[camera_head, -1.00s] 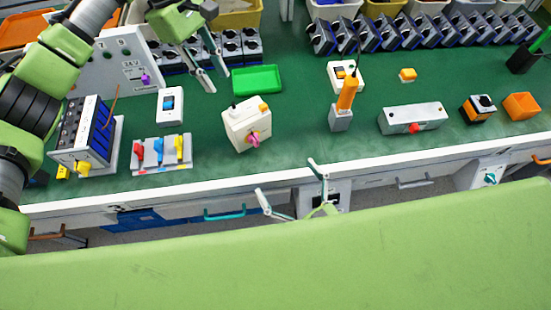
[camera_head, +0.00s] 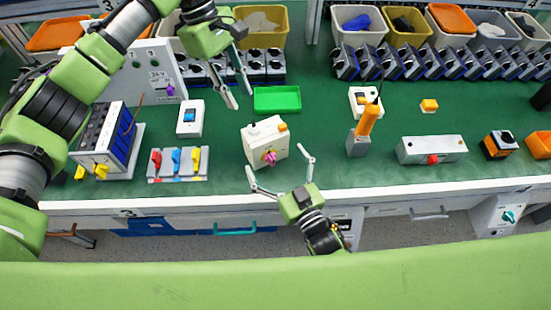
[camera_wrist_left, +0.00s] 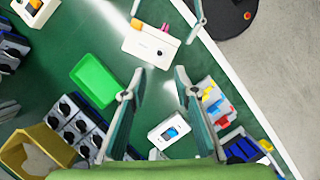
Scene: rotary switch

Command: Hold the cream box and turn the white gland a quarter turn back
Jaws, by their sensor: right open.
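The cream box (camera_head: 257,147) stands on the green bench near its front edge. It has a pink knob (camera_head: 269,158) on its front and an orange part (camera_head: 282,126) at its top right. It also shows in the left wrist view (camera_wrist_left: 150,47). I cannot clearly make out the white gland. My left gripper (camera_head: 242,98) is open and empty, above the bench behind and left of the box; its fingers show in the left wrist view (camera_wrist_left: 155,85). My right gripper (camera_head: 277,158) is open in front of the box, its fingertips spread to either side; I cannot tell whether they touch it.
A green tray (camera_head: 277,100) lies behind the box. A panel with red, blue and yellow levers (camera_head: 178,178) and a white blue-switch box (camera_head: 189,130) stand to the left. An orange-topped post (camera_head: 360,138) and a grey box with a red button (camera_head: 440,151) stand to the right.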

